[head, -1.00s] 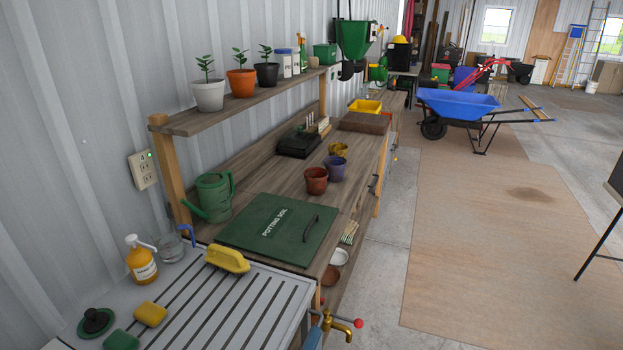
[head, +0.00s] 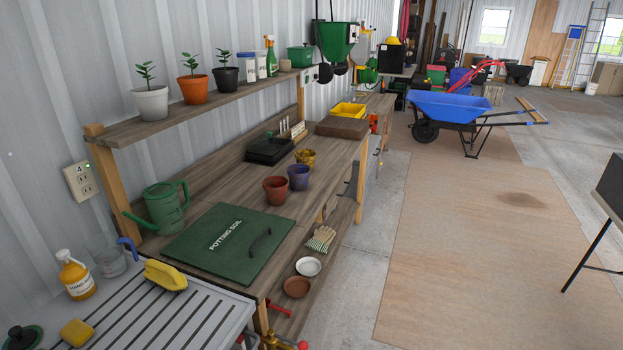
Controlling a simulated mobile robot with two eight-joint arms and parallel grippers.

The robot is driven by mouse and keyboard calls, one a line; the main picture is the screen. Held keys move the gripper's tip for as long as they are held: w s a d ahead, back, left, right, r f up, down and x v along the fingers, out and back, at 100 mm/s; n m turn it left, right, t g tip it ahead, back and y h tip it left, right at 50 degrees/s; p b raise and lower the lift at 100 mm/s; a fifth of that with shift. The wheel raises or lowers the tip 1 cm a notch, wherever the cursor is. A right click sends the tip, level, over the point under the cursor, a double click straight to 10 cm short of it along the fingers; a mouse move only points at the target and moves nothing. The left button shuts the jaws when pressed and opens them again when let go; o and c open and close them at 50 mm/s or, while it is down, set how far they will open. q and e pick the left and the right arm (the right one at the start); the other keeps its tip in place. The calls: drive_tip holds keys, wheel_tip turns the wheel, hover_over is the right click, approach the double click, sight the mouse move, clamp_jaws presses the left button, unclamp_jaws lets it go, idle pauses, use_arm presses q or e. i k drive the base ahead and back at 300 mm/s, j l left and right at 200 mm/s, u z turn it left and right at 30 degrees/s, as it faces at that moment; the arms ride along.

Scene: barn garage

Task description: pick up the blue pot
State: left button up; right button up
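A small blue-purple pot (head: 299,177) stands upright on the wooden potting bench (head: 345,150) in the head view. A terracotta pot (head: 275,190) stands close by at its front left, and a mustard-yellow pot (head: 306,158) is just behind it. Neither of my grippers shows in the head view, so I cannot see whether they are open or shut. Nothing visible touches the blue pot from above.
A green potting soil lid (head: 215,262) and a green watering can (head: 165,207) are left of the pots. A shelf (head: 215,110) with potted seedlings runs above the bench's back. A blue wheelbarrow (head: 450,107) stands farther off. Floor right of the bench is largely clear.

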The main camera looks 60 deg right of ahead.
sight(300, 179)
drive_tip(key=k+l, duration=0.1)
drive_tip(key=l, duration=0.6)
drive_tip(key=k+l, duration=0.15)
drive_tip(key=l, duration=1.3)
drive_tip(key=i+l, duration=0.1)
drive_tip(key=l, duration=0.25)
drive_tip(key=i+l, duration=0.1)
drive_tip(key=l, duration=0.25)
drive_tip(key=i+l+u, duration=0.1)
drive_tip(key=l, duration=0.3)
drive_tip(key=i+l, duration=0.25)
drive_tip(key=l, duration=0.2)
drive_tip(key=i+l, duration=0.3)
drive_tip(key=l+u, duration=0.05)
drive_tip(key=l, duration=0.05)
